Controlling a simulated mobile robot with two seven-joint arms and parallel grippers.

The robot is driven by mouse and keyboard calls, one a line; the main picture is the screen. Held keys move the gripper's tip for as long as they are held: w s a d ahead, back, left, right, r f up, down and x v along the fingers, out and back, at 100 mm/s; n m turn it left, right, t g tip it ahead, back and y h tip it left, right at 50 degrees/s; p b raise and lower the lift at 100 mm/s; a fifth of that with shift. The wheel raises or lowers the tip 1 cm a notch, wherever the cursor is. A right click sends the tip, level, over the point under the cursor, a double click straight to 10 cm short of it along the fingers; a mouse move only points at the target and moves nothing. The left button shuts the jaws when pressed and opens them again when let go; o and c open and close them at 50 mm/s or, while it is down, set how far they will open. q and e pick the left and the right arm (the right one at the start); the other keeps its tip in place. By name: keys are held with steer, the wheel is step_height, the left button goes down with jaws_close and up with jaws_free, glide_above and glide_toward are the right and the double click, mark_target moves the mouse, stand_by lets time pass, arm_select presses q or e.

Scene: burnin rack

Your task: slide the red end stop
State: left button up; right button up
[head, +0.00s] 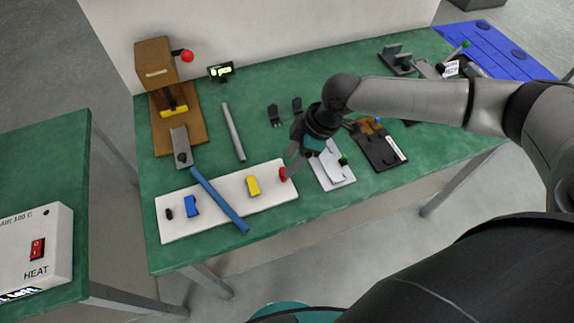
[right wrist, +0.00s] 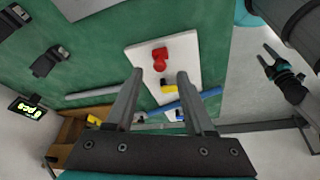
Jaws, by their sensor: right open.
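The red end stop (head: 284,173) stands at the right end of a white board (head: 223,217) on the green bench. In the right wrist view the red end stop (right wrist: 160,59) lies beyond and between my fingertips. My right gripper (head: 289,166) is open, its fingers close to the stop; the wrist view shows the jaws (right wrist: 160,73) apart with nothing held. I cannot tell whether they touch the stop. My left gripper (right wrist: 268,60) seems to show small at the right edge of the wrist view and is out of the head view.
A yellow block (head: 253,185), a blue block (head: 191,206) and a black knob (head: 169,213) sit along the board. A blue rod (head: 218,200) lies across it, and a grey rod (head: 233,132) lies behind. A white plate fixture (head: 333,171) stands close on the right.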

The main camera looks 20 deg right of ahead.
steer(key=shift+x, duration=1.35)
steer(key=shift+c, duration=0.3)
jaws_close()
